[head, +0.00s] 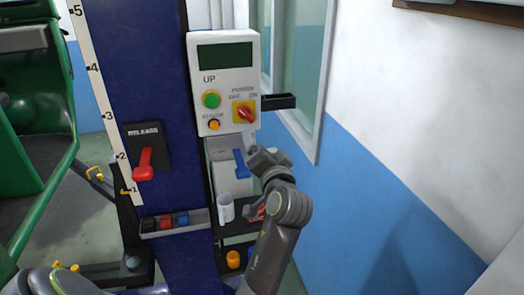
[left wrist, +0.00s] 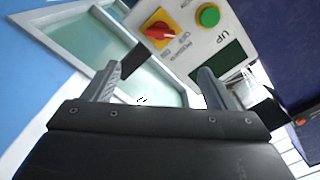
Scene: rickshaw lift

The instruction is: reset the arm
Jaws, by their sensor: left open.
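My left gripper (head: 264,158) is in the head view, just below and to the right of the white control box, at the end of a grey arm rising from the bottom edge. In the left wrist view its two fingers (left wrist: 160,72) stand wide apart with nothing between them. The control box (head: 222,70) has a dark display, a green button, an orange button and a red knob on yellow. It shows rotated in the left wrist view (left wrist: 180,52), beyond the fingers. I do not see my right gripper.
A blue column (head: 165,90) carries a red release lever (head: 145,164) and a small tray (head: 152,228). A black bracket (head: 281,102) sticks out right of the box. A blue-handled item (head: 241,165) is near my gripper. The white and blue wall (head: 380,200) bounds the right. A green vehicle (head: 45,150) stands left.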

